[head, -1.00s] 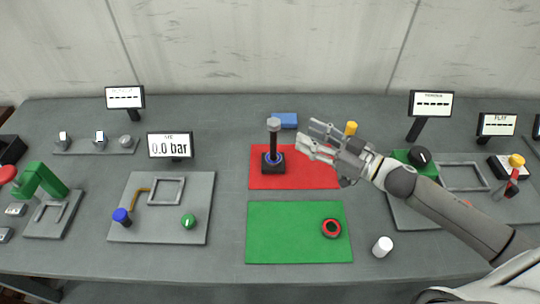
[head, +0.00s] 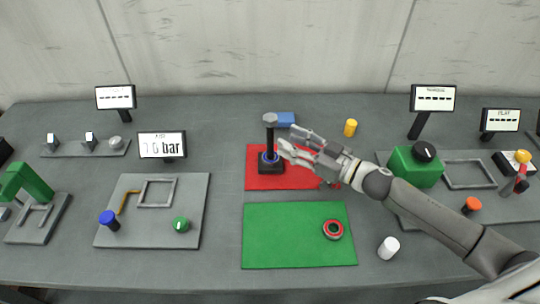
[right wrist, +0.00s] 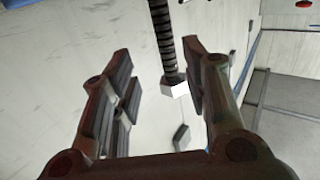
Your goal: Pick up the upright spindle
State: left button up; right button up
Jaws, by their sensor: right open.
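The upright spindle (head: 270,137) is a dark rod with a grey head, standing in a black base (head: 271,167) with a blue ring on the red mat (head: 310,178). My right gripper (head: 288,145) is open just right of the spindle, its fingers pointing at it. In the right wrist view, the dark threaded spindle (right wrist: 165,38) ends in a grey head near the right finger of the open gripper (right wrist: 160,82). I cannot tell whether they touch. My left gripper is not in view.
A green mat (head: 280,235) with a red ring (head: 333,230) lies in front. A blue block (head: 285,119) lies behind the spindle, and a yellow cylinder (head: 350,128) stands back right. A green box (head: 412,169) and a white cylinder (head: 388,248) are right.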

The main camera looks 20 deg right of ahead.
aim_at(273, 136)
jog(key=x, duration=0.2)
jog(key=p+x, duration=0.2)
jog(key=x, duration=0.1)
jog(key=shift+a, duration=0.55)
jog(key=shift+w+a+f, duration=0.15)
jog(key=shift+w+a, duration=0.2)
jog(key=shift+d, duration=0.1)
grip_shut()
jog(key=shift+r, duration=0.2)
